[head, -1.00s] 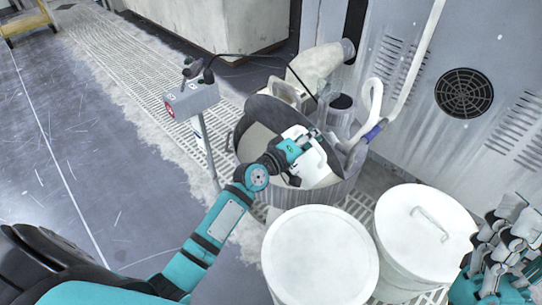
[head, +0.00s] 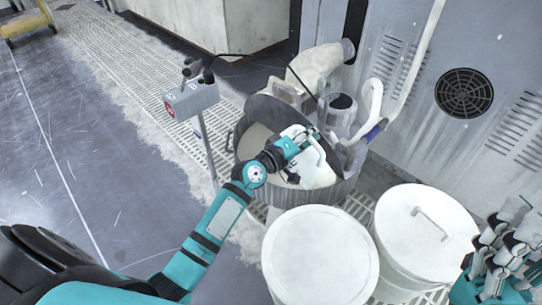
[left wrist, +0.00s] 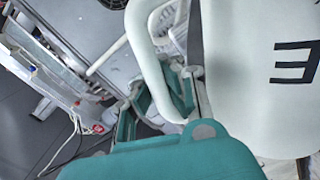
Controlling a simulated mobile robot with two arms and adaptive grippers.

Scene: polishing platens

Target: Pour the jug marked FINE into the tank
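My left gripper (head: 308,142) is shut on the handle of a white jug (head: 318,172), above the open top of the grey round tank (head: 335,196). The jug is tilted; its mouth and any stream from it cannot be made out. In the left wrist view the jug (left wrist: 240,80) fills the right side, with a dark letter E on it; the rest of its marking is out of view. Its pale handle (left wrist: 145,50) runs down to the teal fingers. My right gripper (head: 505,245) is at the right edge, away from the tank; its opening is unclear.
Two white lidded drums (head: 320,258) (head: 425,235) stand in front of the tank. A grey control box (head: 190,98) on a post is left of it. A vented cabinet (head: 420,80) stands right.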

